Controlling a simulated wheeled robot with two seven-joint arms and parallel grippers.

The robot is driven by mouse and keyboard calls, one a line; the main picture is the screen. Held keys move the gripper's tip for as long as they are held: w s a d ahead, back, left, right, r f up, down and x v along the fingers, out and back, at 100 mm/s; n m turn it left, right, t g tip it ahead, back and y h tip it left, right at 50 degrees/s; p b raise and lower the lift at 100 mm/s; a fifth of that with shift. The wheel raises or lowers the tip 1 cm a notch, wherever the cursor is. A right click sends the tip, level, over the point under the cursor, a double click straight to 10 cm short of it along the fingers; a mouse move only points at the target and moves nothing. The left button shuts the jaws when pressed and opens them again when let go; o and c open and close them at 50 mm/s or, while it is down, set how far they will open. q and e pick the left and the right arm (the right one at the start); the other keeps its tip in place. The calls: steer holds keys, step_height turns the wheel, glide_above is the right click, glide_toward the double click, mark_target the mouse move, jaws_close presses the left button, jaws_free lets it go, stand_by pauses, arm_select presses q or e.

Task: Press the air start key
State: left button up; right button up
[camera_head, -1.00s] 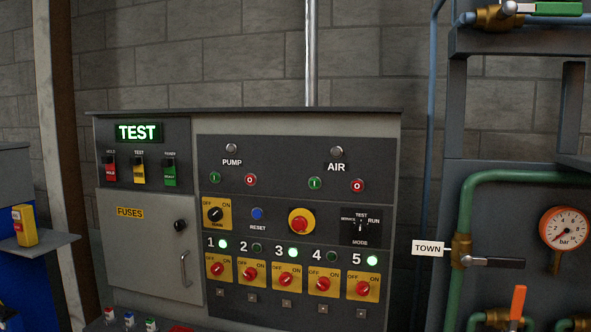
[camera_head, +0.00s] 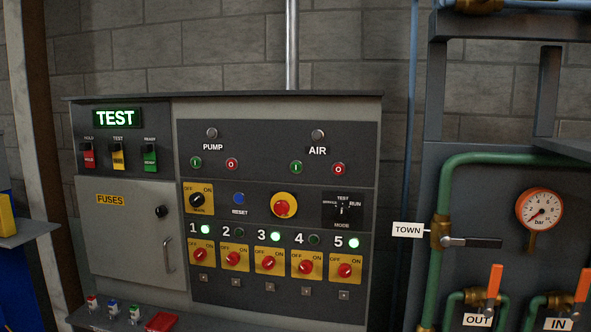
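The air start key is the green button marked I (camera_head: 296,167), under the AIR label on the upper right of the control panel (camera_head: 345,115). A red button marked O (camera_head: 338,169) sits just right of it. The round lamp (camera_head: 317,134) above the AIR label looks grey and unlit. A like pair, green (camera_head: 195,162) and red (camera_head: 231,164), sits under the PUMP label to the left. Neither of my grippers is in view.
A lit TEST sign (camera_head: 117,117) is at the panel's upper left, above the closed fuse door (camera_head: 130,230). A shelf with small coloured switches (camera_head: 113,308) juts out below. Green pipes, a gauge (camera_head: 539,209) and lever valves stand at the right.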

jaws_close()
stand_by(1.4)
